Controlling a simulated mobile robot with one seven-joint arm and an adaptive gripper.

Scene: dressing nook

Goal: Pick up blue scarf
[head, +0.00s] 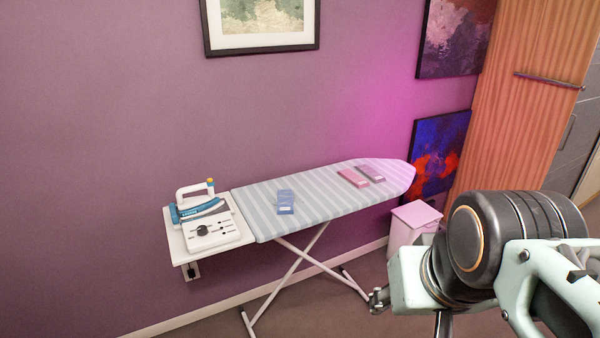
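A folded blue cloth (285,202), which looks like the blue scarf, lies on the striped ironing board (320,197), left of its middle. My arm fills the lower right of the head view. What looks like part of my gripper (379,300) shows at its left end, low and to the right of the board's legs. It is well apart from the blue cloth. Most of the gripper is hidden or too small to tell whether it is open or shut.
A white and teal iron (200,210) stands on the board's left end. A pink folded item (353,177) and a grey one (371,173) lie toward its right end. A small pale bin (414,222) stands behind my arm. A wooden cabinet (520,100) is at right.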

